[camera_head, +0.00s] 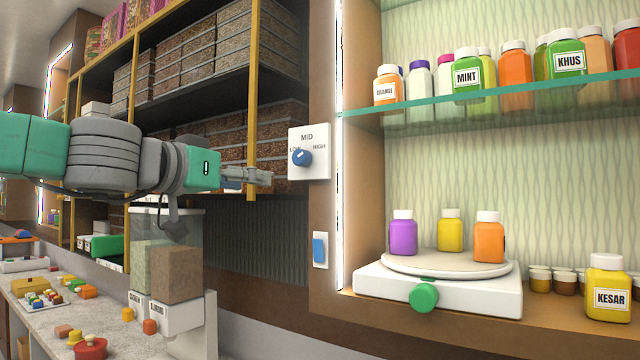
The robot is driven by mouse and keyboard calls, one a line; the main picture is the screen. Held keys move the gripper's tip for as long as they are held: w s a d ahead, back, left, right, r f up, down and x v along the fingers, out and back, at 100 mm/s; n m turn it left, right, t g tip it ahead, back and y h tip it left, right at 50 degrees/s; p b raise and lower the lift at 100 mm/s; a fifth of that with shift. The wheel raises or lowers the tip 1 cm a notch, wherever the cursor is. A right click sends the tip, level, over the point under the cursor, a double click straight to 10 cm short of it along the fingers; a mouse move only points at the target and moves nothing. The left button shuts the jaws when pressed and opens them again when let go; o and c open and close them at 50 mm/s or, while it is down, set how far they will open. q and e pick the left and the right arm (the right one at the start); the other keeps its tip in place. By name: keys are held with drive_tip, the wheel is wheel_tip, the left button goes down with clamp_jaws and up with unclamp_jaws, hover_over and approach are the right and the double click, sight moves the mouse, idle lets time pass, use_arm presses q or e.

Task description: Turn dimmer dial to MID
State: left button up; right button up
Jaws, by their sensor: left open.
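The dimmer dial (302,157) is a round blue knob on a white wall plate (309,172) marked LOW at left, MID at top and HIGH at right. The knob partly covers the LOW lettering; which mark it points to is too small to read surely. My left arm comes in from the left at about the dial's height. My left gripper (262,178) is open and empty, seen side-on, with its fingertips pointing right. In the picture they are just left of the plate and slightly below the knob, apart from it. My right gripper is not in view.
A blue switch (320,248) is on the wall below the plate. A yellow shelf post (252,100) stands behind my gripper. A clear dispenser (168,255) stands below my arm. At right, a glass shelf (440,103) holds bottles above a white turntable (440,295) with a green knob.

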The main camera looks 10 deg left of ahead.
sight(297, 158)
use_arm(q)
wheel_tip(297, 158, up, 5)
drive_tip(key=s, duration=0.1)
drive_tip(key=shift+t+h, duration=0.3)
drive_tip(key=b+x, duration=0.1)
drive_tip(key=x, duration=1.2)
drive_tip(key=shift+f, duration=0.1)
drive_tip(key=shift+w, duration=0.35)
drive_tip(key=shift+d, duration=0.1)
clamp_jaws()
